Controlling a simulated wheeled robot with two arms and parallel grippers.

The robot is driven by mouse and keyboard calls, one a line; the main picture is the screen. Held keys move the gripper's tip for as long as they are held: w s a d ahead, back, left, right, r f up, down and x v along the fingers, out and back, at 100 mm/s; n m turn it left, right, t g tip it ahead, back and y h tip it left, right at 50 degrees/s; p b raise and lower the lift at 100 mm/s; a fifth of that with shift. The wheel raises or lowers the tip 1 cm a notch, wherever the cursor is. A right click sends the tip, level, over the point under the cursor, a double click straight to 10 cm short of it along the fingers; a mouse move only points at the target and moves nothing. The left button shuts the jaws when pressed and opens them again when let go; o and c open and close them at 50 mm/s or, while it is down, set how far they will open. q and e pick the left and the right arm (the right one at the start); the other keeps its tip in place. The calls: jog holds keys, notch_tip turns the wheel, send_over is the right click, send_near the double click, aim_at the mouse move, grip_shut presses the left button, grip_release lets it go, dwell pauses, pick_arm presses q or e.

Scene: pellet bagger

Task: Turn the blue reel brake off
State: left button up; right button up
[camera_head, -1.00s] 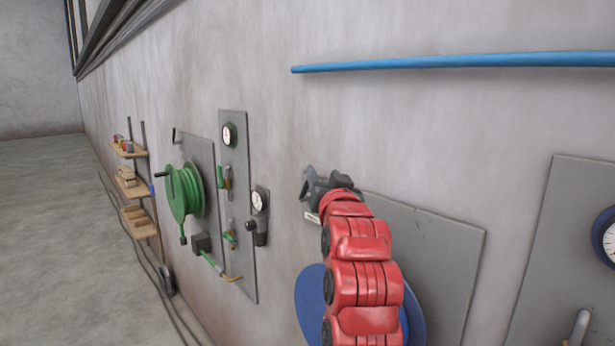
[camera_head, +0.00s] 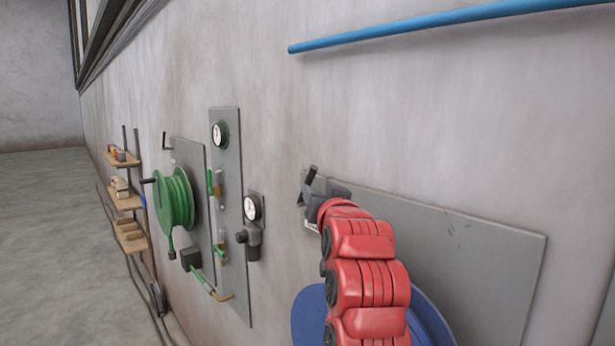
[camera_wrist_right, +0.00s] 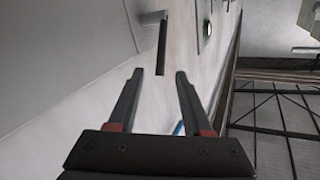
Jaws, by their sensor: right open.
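The blue reel (camera_head: 432,322) is on its grey wall plate (camera_head: 480,255), largely hidden behind my red right arm. My right gripper (camera_head: 306,193) is at the plate's upper left corner, small and dark in the head view. In the right wrist view, its fingers (camera_wrist_right: 159,73) are open and empty. A dark bar on a pale stub, apparently the brake lever (camera_wrist_right: 162,45), stands out from the plate there. Its free end appears between the fingertips; I cannot tell whether it is at their depth. My left gripper is not in view.
The green reel (camera_head: 174,203), a valve panel (camera_head: 228,160) with a gauge, and a second gauge (camera_head: 252,208) are on the wall to the left. Wooden shelves (camera_head: 126,198) are farther off. A blue pipe (camera_head: 430,28) crosses above. The floor at left is clear.

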aim_at(311, 179)
jog(key=w+p, duration=0.2)
jog(key=w, duration=0.1)
jog(key=w+r+p, duration=0.1)
jog(key=w, duration=0.1)
jog(key=shift+a+r, duration=0.1)
jog(key=shift+a, duration=0.2)
jog(key=w+p, duration=0.1)
jog(key=w, duration=0.1)
jog(key=w+p, duration=0.1)
jog(key=w, duration=0.1)
jog(key=w+p, duration=0.1)
jog(key=w, duration=0.1)
jog(key=shift+w+a+f, duration=0.2)
jog(key=shift+a, duration=0.1)
jog(key=shift+w+a+f+p, duration=0.15)
jog(key=shift+w+p, duration=0.65)
jog(key=shift+w, duration=0.45)
jog(key=shift+s, duration=0.1)
grip_shut()
